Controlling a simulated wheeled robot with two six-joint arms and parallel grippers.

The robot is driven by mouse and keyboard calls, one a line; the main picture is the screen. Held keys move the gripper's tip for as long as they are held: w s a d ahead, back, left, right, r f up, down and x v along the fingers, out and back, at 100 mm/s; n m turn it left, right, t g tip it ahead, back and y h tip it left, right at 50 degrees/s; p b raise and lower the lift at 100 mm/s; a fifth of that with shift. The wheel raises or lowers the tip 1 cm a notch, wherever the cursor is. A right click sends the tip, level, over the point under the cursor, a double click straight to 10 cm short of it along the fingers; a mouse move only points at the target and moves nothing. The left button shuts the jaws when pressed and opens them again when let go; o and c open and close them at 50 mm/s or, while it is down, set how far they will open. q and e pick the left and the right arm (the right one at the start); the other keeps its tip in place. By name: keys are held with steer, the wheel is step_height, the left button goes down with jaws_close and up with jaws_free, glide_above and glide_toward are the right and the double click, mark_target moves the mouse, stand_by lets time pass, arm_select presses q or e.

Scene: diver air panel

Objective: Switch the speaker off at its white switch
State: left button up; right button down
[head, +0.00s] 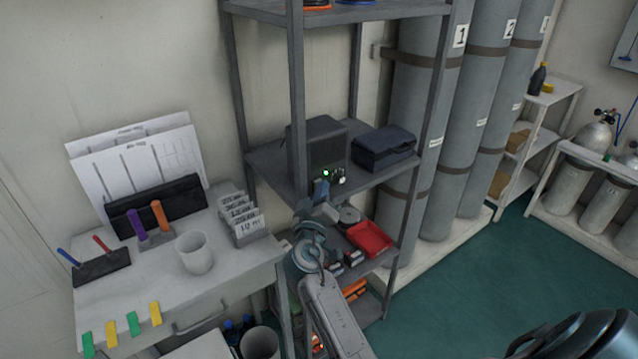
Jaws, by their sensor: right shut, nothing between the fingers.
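The speaker (313,140) is a dark grey box on the middle shelf of the rack, partly behind a rack post. A small green light (326,173) glows low on its front. The small white switch (341,180) shows just right of the light, near the speaker's lower front edge. My right gripper (321,188) is shut and empty, in front of the speaker's lower front and a little left of the switch in the picture. I cannot tell whether its tips touch the speaker. My left gripper is not in view.
A dark blue case (384,146) sits right of the speaker on the same shelf (268,165). A rack post (297,100) stands close to the left. A red tray (370,239) is on the shelf below. A white desk (215,250) with a mug (194,253) stands left.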

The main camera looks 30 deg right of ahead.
stand_by(0.4)
steer(key=shift+s, duration=0.65)
steer(key=shift+s+f, duration=0.1)
steer(key=shift+s+d+f+b, duration=0.15)
steer(key=shift+s+b, duration=0.15)
steer(key=shift+s, duration=0.9)
steer(key=shift+s+d+f+b, duration=0.1)
steer(key=shift+s+b, duration=0.15)
steer(key=shift+s, duration=0.95)
